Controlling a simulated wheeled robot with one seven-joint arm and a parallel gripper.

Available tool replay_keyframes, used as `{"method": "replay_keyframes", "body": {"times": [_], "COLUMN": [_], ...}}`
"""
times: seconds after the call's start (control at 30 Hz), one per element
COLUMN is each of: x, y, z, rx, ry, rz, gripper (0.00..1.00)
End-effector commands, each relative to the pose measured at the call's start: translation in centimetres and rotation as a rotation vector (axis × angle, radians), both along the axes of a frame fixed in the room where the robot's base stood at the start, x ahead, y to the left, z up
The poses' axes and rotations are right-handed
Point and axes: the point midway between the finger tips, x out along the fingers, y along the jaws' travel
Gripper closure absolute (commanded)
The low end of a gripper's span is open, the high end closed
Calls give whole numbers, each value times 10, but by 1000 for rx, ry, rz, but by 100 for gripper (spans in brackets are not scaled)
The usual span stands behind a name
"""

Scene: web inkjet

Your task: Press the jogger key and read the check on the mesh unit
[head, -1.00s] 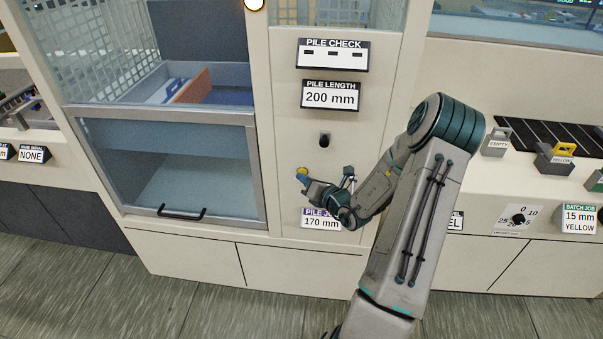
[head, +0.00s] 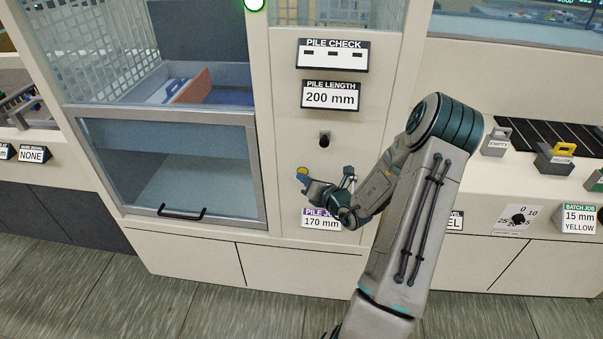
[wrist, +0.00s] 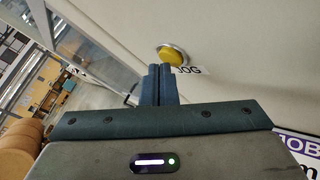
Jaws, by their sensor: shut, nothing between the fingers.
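The yellow jogger key (wrist: 173,54) sits in a round metal collar, beside a label reading JOG, in the wrist view. My gripper (wrist: 160,69) is shut and empty, its blue fingertips just short of or at the key; I cannot tell whether they touch. In the head view my gripper (head: 303,180) is at the panel, and a bit of the yellow key (head: 302,171) shows behind it. The PILE CHECK display (head: 332,55) shows three dark dashes. The PILE LENGTH display (head: 330,96) reads 200 mm. The PILE JOB card (head: 321,221) reads 170 mm and is partly hidden by my arm.
A lamp (head: 254,3) above glows green. A black knob (head: 324,140) sits above the key. To the left is a glass guard with a black handle (head: 182,212), below a blue tray (head: 187,84). To the right stand an ink station (head: 557,158) and a dial (head: 519,217).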

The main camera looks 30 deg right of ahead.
Motion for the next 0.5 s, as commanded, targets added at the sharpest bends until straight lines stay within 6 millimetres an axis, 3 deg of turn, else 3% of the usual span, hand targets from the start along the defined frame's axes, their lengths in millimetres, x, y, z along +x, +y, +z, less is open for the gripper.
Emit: {"method": "replay_keyframes", "body": {"times": [0.5], "x": [-10], "y": [6], "z": [0], "rx": [0], "ry": [0], "rz": [0], "gripper": [100]}}
